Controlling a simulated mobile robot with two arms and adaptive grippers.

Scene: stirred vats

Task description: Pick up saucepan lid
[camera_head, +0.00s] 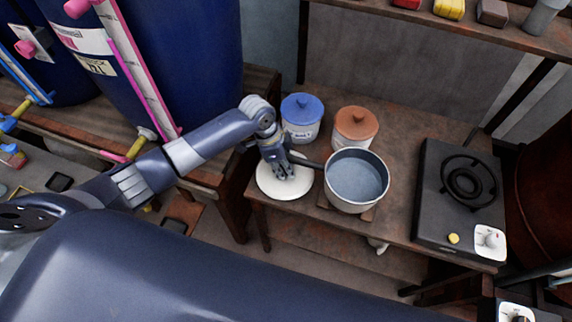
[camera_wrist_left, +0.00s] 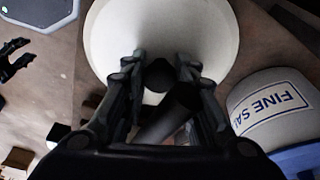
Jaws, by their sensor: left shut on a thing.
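The saucepan lid (camera_head: 270,186) is a round white disc at the table's left front, left of the saucepan (camera_head: 356,181). In the left wrist view the lid (camera_wrist_left: 110,35) fills the top middle, with its dark knob (camera_wrist_left: 158,75) between my fingers. My left gripper (camera_head: 285,174) points down over the lid and is shut on its knob; in the left wrist view the gripper (camera_wrist_left: 160,72) hides part of the disc. I cannot tell whether the lid touches the table. The grey saucepan's dark handle (camera_head: 309,163) reaches left close to my gripper.
A blue-lidded jar (camera_head: 301,117) and a brown-lidded jar (camera_head: 355,128) stand behind the lid and saucepan. A black burner (camera_head: 440,215) is on the right. Large blue vats (camera_head: 195,50) stand at the left, and a shelf (camera_head: 480,30) runs above.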

